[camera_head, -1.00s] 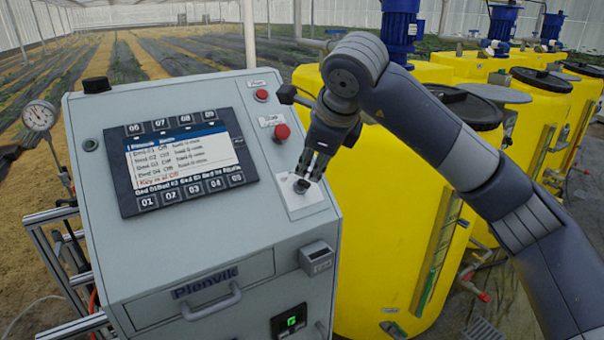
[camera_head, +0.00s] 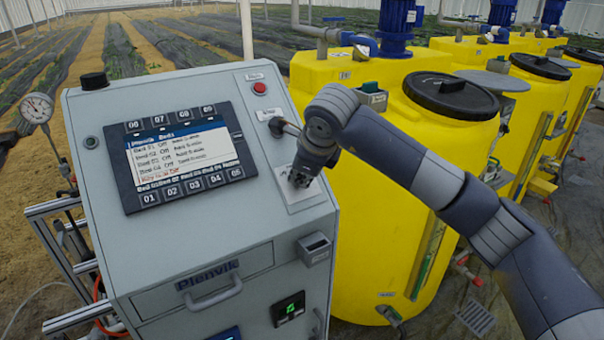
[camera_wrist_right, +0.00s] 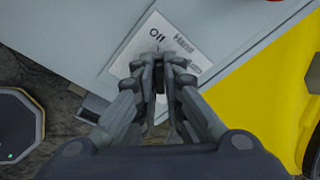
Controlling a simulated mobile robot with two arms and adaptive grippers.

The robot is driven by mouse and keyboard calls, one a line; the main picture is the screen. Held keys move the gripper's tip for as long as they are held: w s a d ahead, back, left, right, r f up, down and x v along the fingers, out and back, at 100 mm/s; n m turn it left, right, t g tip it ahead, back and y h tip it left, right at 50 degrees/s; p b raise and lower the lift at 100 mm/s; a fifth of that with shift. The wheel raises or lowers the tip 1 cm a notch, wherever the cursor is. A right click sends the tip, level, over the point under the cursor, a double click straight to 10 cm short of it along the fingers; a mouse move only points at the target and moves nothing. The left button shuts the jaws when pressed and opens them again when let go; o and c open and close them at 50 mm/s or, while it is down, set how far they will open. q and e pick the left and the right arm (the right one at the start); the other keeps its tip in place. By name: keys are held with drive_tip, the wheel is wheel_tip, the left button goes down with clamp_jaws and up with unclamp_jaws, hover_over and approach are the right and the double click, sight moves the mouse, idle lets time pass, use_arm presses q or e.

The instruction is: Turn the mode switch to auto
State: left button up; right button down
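The mode switch is on a white plate (camera_head: 306,196) at the right of the grey cabinet's sloping panel. In the right wrist view the plate (camera_wrist_right: 178,33) reads "Off" and "Hand", with a third label partly covered by a finger. My right gripper (camera_head: 300,181) points down at the plate. In the right wrist view its fingers (camera_wrist_right: 161,66) are close together, one on each side of the dark switch handle (camera_wrist_right: 161,82), and appear shut on it. The fingers hide most of the handle, so its exact setting is hard to read.
The cabinet's screen (camera_head: 180,155) lists beds, with a red line at the bottom. A red button (camera_head: 260,88) sits above the switch; my right wrist covers the area below it. Yellow tanks (camera_head: 385,200) stand close on the right. A drawer handle (camera_head: 212,299) juts from the cabinet front.

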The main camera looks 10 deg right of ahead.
drive_tip(key=shift+f, duration=0.1)
drive_tip(key=shift+d+f+m+b, duration=0.1)
drive_tip(key=shift+m+b, duration=0.4)
drive_tip(key=shift+b, duration=0.35)
drive_tip(key=m+g+b, duration=0.1)
drive_tip(key=m+b, duration=0.3)
drive_tip(key=shift+w+y, duration=0.1)
drive_tip(key=shift+y, duration=0.2)
drive_tip(key=m+b, duration=0.2)
drive_tip(key=shift+d+m, duration=0.1)
drive_tip(key=shift+m, duration=0.2)
drive_tip(key=m+y+b, duration=0.1)
drive_tip(key=m+b, duration=0.1)
drive_tip(key=m, duration=0.1)
drive_tip(key=shift+d, duration=0.1)
drive_tip(key=m+b, duration=0.2)
drive_tip(key=m, duration=0.1)
drive_tip(key=shift+d+y, duration=0.1)
drive_tip(key=shift+y, duration=0.2)
use_arm(q)
wheel_tip(320, 180, down, 14)
drive_tip(key=b, duration=0.2)
drive_tip(key=shift+w+r, duration=0.2)
drive_tip(key=shift+w, duration=0.05)
use_arm(e)
drive_tip(key=shift+m+y, duration=0.3)
drive_tip(key=shift+m, duration=1.3)
